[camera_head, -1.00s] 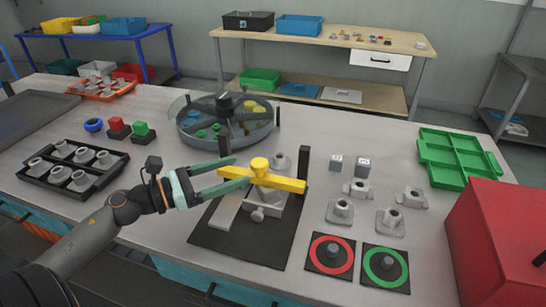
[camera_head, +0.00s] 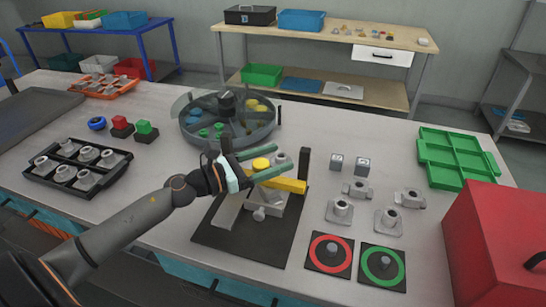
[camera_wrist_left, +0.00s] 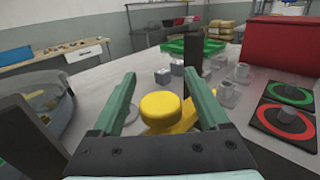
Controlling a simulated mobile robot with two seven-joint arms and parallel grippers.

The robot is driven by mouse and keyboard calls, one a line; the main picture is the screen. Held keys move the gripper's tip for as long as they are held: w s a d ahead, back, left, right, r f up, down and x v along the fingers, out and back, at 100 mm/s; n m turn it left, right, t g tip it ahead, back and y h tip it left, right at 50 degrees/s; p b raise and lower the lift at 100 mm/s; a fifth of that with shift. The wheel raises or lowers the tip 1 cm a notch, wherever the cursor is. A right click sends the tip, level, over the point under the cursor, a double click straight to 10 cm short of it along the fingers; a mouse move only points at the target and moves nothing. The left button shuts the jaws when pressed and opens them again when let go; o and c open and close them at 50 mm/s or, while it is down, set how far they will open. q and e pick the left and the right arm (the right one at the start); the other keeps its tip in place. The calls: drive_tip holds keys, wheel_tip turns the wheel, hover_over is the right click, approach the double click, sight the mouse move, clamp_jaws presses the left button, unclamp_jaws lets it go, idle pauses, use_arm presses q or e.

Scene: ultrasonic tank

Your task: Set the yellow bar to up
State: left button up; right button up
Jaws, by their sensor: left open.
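The yellow bar (camera_head: 288,184) lies about level on a grey fixture (camera_head: 264,207) on a black base plate (camera_head: 222,242). Its left part is hidden behind my gripper in the head view. A round yellow knob (camera_head: 261,163) stands on the bar. My left gripper (camera_head: 285,157) is open, with its two green fingers on either side of the knob. In the left wrist view the knob (camera_wrist_left: 161,105) sits between the fingers (camera_wrist_left: 163,80), with a gap visible on each side. Part of the bar (camera_wrist_left: 178,122) shows there too. My right gripper is not in view.
A dark post (camera_head: 304,164) stands by the bar's right end. A round compartment tank (camera_head: 225,120) is behind the gripper. Grey fittings (camera_head: 340,210), red-ringed (camera_head: 330,255) and green-ringed pads (camera_head: 383,266), and a red box (camera_head: 500,235) are to the right.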

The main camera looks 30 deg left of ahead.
use_arm(q)
clamp_jaws()
idle(0.6)
idle(0.8)
